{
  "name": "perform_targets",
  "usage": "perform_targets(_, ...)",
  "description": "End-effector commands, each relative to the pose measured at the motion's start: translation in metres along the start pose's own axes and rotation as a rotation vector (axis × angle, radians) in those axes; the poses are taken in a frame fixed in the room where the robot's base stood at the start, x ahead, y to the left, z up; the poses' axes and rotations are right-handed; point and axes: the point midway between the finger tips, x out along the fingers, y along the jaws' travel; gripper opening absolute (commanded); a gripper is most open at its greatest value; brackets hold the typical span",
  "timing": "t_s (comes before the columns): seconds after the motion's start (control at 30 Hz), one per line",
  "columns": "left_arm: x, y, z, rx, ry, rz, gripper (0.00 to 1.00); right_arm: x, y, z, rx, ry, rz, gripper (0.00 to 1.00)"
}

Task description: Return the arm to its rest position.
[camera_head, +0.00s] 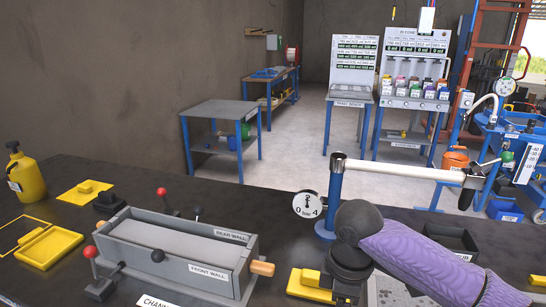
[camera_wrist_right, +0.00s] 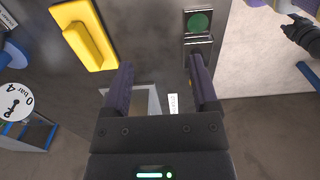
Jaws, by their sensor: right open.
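My right arm (camera_head: 412,258), purple with dark joints, reaches in from the lower right of the head view and bends over the front of the dark table. Its gripper cannot be made out there. In the right wrist view my right gripper (camera_wrist_right: 161,88) is open, with its two dark purple fingers apart and nothing held between them. The fingers point over the table top. A dark, partly cut-off shape at the upper right of that view, beside a purple link, may be my left gripper (camera_wrist_right: 301,34). My left arm does not show in the head view.
A channel mould (camera_head: 180,252) stands left of my arm. A pressure gauge (camera_head: 308,205) and a post with a white horizontal bar (camera_head: 400,170) stand behind it. A yellow block (camera_wrist_right: 87,42) and a green round button (camera_wrist_right: 198,22) lie near the gripper. Open floor (camera_head: 300,150) lies beyond.

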Motion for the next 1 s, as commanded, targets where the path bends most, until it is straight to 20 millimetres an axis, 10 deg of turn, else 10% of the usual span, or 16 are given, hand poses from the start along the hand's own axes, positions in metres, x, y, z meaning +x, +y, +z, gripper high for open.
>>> perform_targets(0.7, 0.0, -0.001, -0.005, 0.0, 0.01, -0.002, 0.59, 0.084, -0.103, -0.049, 0.165, 0.286, -0.024, 0.76)
perform_targets(1.0, 0.0, -0.001, -0.001, 0.0, 0.003, -0.001, 0.59, 0.111, -0.156, -0.011, 0.631, 0.386, 0.01, 0.76)
